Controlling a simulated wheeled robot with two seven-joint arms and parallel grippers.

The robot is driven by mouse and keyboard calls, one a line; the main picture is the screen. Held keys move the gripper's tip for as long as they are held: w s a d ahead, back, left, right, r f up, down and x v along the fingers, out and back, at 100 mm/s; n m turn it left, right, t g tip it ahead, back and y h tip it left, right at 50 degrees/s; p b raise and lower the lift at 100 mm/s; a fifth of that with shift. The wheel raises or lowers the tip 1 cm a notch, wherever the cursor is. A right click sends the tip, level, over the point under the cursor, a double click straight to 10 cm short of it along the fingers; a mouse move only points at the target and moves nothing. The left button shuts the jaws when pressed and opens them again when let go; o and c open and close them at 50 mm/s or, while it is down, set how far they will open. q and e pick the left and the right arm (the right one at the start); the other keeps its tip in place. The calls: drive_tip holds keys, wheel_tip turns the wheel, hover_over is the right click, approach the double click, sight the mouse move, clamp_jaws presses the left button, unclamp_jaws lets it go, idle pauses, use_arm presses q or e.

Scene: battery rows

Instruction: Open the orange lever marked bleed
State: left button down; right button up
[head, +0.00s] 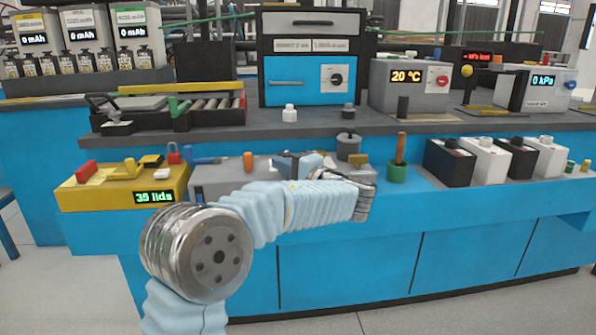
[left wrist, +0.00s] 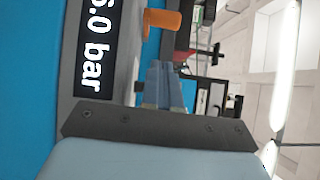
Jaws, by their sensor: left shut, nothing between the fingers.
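An orange lever (head: 248,161) stands up on the grey unit (head: 228,180) at the front of the blue bench. The lever also shows in the left wrist view (left wrist: 162,20), beyond the fingertips. I cannot read a bleed marking on it. My left gripper (head: 278,161) is just right of the lever in the head view, apart from it. In the left wrist view, its pale blue fingers (left wrist: 163,68) are together and empty, pointing towards the lever. My left forearm hides much of the grey unit's front. My right gripper is not in view.
A display (left wrist: 93,45) reading 6.0 bar shows in the left wrist view. A yellow unit (head: 110,192) stands at left. A blue handle (head: 205,160) lies left of the lever. A green pot (head: 397,173) and black and white boxes (head: 488,160) stand at right.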

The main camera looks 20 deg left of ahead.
sight(238, 178)
use_arm(q)
drive_tip(key=shift+s+a+r, duration=0.1)
drive_tip(key=shift+s+a, duration=0.1)
drive_tip(key=shift+a, duration=0.5)
drive_tip(key=shift+s+a+f, duration=0.1)
drive_tip(key=shift+s+a, duration=0.15)
drive_tip(key=shift+a, duration=0.5)
drive_tip(key=shift+s+a+r, duration=0.1)
drive_tip(key=shift+s+a, duration=0.1)
drive_tip(key=shift+a, duration=0.5)
